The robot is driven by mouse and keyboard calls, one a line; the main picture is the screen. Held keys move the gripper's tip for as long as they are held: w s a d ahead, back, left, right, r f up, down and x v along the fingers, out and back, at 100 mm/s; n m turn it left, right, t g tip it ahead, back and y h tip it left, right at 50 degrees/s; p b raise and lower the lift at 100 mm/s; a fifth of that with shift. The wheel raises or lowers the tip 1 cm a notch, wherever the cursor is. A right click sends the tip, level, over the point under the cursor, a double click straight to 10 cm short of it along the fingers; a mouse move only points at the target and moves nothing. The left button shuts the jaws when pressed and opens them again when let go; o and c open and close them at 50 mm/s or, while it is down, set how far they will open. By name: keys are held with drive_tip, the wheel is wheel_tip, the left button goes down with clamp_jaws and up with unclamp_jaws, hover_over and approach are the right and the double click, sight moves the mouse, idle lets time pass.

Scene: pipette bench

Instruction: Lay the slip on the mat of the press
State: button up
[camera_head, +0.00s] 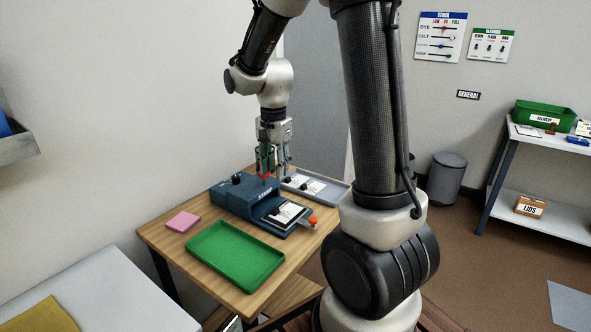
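The blue press (233,199) stands at the back of the wooden table. Its low front part carries a dark mat (272,218) with a white, dark-marked piece that looks like a slip (291,212) lying on it. An orange-red knob (313,220) sits at the press's right end. A grey tray (336,192) behind the press holds white slips (312,185) with dark marks. My gripper (268,172) points down just above the back of the press, near the grey tray. Its fingertips are small and partly merged with red and green details, so its opening and any held thing are unclear.
An empty green tray (235,257) lies at the table's front, with a pink pad (182,222) to its left. My arm hides the table's right side. A white surface with a yellow cloth (40,315) is at lower left. A shelf (540,143) and bin (446,178) stand right.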

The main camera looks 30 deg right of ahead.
drive_tip(key=s+r+n+t, duration=0.2)
drive_tip(key=s+r+n, duration=0.4)
drive_tip(key=s, duration=0.4)
drive_tip(key=s+r+n+t, duration=0.1)
drive_tip(key=s+r+n, duration=0.5)
drive_tip(key=s, duration=0.5)
drive_tip(key=shift+s+d+r+n+t, duration=0.2)
drive_tip(key=shift+d+n+t, duration=0.1)
drive_tip(key=shift+d+t, duration=0.15)
drive_tip(key=shift+c, duration=0.2)
